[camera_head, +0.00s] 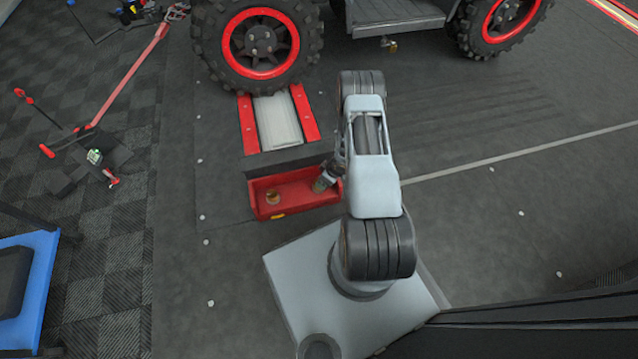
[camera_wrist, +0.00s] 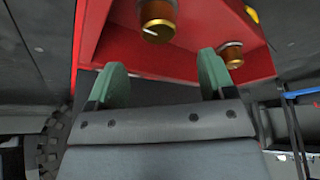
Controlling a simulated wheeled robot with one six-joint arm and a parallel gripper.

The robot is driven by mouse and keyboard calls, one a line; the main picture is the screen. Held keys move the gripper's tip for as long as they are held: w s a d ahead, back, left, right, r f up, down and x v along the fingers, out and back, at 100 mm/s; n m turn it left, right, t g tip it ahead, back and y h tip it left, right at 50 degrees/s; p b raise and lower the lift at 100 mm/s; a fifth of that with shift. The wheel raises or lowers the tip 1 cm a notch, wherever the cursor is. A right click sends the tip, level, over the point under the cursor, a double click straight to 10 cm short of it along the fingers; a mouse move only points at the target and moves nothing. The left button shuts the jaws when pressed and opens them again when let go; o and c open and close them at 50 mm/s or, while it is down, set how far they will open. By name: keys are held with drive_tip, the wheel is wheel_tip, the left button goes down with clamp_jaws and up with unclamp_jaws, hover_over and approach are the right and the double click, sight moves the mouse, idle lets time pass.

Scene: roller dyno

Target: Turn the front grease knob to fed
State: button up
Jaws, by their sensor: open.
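A red box (camera_head: 297,191) sits at the near end of the roller frame, with a brass knob (camera_head: 272,197) on its left part. In the wrist view, the red box (camera_wrist: 195,22) carries two brass knobs. One knob (camera_wrist: 158,20) has a white line on its face and lies just beyond the gap between my fingertips. The other knob (camera_wrist: 231,53) is to the right, near the right finger. I cannot tell which is the front one. My gripper (camera_wrist: 162,76) is open and empty, with green fingertips apart. In the head view my gripper (camera_head: 322,182) is over the box's right part, partly hidden by my arm.
A big wheel with a red rim (camera_head: 262,45) stands on the roller (camera_head: 278,121) behind the box. A blue-framed stand (camera_head: 28,270) is at the lower left. A red-handled jack (camera_head: 125,85) lies at the left. The floor right of my arm is clear.

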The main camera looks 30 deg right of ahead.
drive_tip(key=b+x, duration=0.3)
drive_tip(key=x, duration=0.5)
drive_tip(key=shift+f, duration=0.1)
drive_tip(key=shift+c, duration=0.4)
drive_tip(key=shift+a, duration=0.1)
drive_tip(key=c, duration=0.8)
drive_tip(key=shift+c, duration=0.2)
drive_tip(key=shift+s, duration=0.1)
